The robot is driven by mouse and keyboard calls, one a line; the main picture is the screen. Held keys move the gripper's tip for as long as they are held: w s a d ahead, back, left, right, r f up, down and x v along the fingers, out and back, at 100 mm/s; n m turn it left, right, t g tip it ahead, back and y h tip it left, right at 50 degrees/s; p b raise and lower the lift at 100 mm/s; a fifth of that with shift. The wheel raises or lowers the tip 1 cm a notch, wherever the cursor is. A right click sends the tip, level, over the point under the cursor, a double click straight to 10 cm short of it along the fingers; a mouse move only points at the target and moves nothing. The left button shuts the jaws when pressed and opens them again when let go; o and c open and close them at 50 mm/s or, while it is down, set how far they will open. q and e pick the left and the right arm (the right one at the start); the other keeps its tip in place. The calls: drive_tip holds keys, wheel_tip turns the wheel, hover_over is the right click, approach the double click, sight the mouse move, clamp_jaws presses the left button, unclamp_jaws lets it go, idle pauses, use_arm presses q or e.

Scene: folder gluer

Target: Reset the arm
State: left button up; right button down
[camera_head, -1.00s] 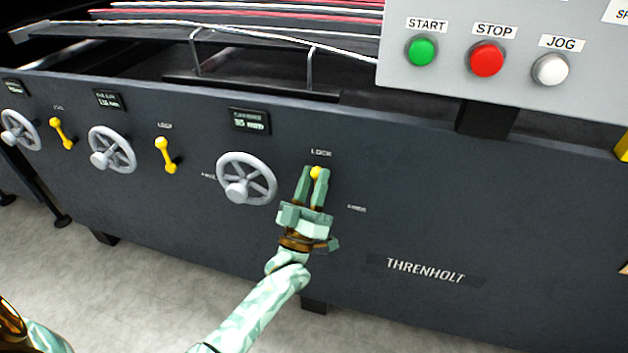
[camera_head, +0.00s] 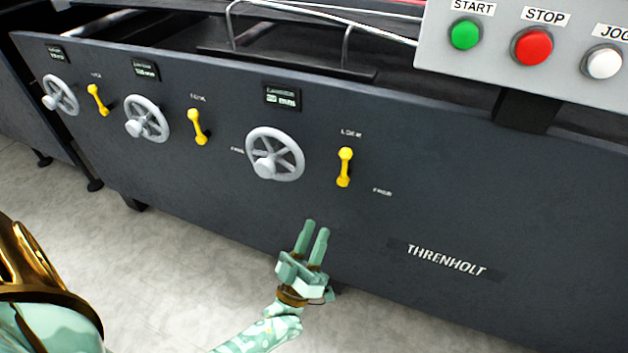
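My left gripper (camera_head: 316,227) is in front of the dark machine panel, below and a little left of the nearest yellow lock lever (camera_head: 344,167). Its two green fingers point up with a narrow gap between them, and nothing is held. The gripper is apart from the lever, which stands nearly upright under its LOCK label. My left forearm comes up from the bottom edge of the view. My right gripper is not in view.
A grey handwheel (camera_head: 287,160) is left of the lever. More handwheels and yellow levers (camera_head: 197,127) run along the panel (camera_head: 400,200) to the left. A control box (camera_head: 440,55) with green, red and white buttons stands upper right. Pale floor (camera_head: 170,270) is open below.

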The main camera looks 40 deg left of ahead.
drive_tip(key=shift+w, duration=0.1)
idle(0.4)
